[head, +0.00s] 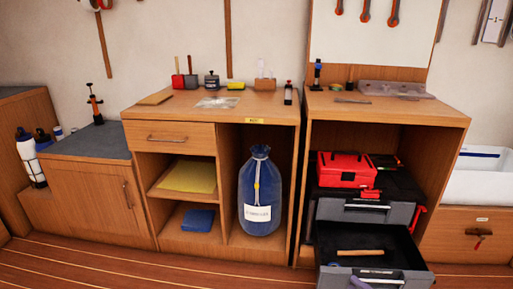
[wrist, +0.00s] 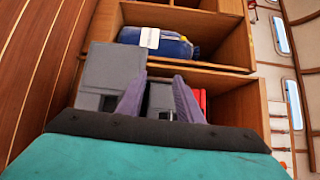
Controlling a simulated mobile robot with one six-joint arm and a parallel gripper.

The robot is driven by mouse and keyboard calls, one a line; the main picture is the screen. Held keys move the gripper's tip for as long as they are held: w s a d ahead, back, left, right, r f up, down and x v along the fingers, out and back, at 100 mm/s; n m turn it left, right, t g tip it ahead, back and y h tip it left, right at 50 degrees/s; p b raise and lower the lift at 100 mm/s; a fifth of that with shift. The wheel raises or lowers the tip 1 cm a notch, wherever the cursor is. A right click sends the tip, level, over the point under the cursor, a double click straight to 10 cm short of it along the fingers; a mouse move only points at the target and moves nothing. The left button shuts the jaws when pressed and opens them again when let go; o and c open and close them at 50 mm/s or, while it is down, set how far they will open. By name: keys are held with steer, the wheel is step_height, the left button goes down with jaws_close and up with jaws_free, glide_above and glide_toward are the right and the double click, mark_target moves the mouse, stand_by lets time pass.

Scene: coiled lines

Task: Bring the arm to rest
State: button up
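My gripper (wrist: 159,98) shows in the wrist view as two purple-grey fingers rising from a dark band and a teal body. The fingers are apart, with nothing seen held between them. Beyond them lie the grey drawer unit (wrist: 110,72) and a strip of the red toolbox (wrist: 202,97). The view is turned on its side.
In the head view, a grey drawer (head: 388,272) stands pulled out low at right, with a wooden-handled tool (head: 360,252) in it. The red toolbox (head: 343,170) sits above. A blue bag (head: 260,190) stands in the middle cabinet. The floor at left (head: 90,268) is clear.

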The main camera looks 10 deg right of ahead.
steer(key=a+r+n+g+y+p, duration=0.1)
steer(key=a+n+g+y+p, duration=0.2)
steer(key=a, duration=0.6)
steer(key=w+a+r+n+g+y+p, duration=0.1)
steer(key=a+r+g+p, duration=0.15)
steer(key=a+p, duration=0.5)
steer(key=a+r+n+g+y+p, duration=0.1)
steer(key=a+n+g+y+p, duration=0.2)
steer(key=a, duration=0.8)
steer(key=s+a+n+g+h+p, duration=0.2)
steer(key=s+a+g+p, duration=0.3)
steer(key=a, duration=0.3)
steer(key=s+a+n+g+h+p, duration=0.45)
steer(key=s+g+p, duration=0.25)
steer(key=s, duration=0.5)
steer(key=s+d+f+h, duration=0.1)
steer(key=s+d+h, duration=0.1)
steer(key=d+h, duration=0.2)
steer(key=s+d+f+g+h+p, duration=0.1)
steer(key=s+d+f+h, duration=0.1)
steer(key=d, duration=0.5)
steer(key=shift+d+f+h+p, duration=0.3)
steer(key=shift+h, duration=0.55)
